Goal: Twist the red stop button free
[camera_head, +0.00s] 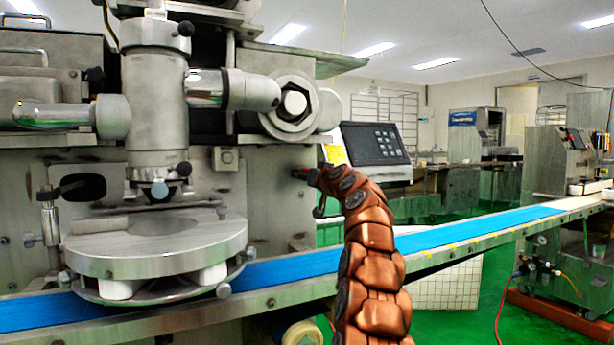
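My gripper (314,188) is at the machine's front, right beside the red spot. It is small and partly hidden by my own arm. I cannot tell whether its fingers touch the button or how far apart they are. Most of the button is hidden.
A control panel with keys (376,144) juts out just right of and above my gripper. A blue conveyor belt (470,230) runs across below it. A round steel table (155,245) stands under the machine's nozzle at left.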

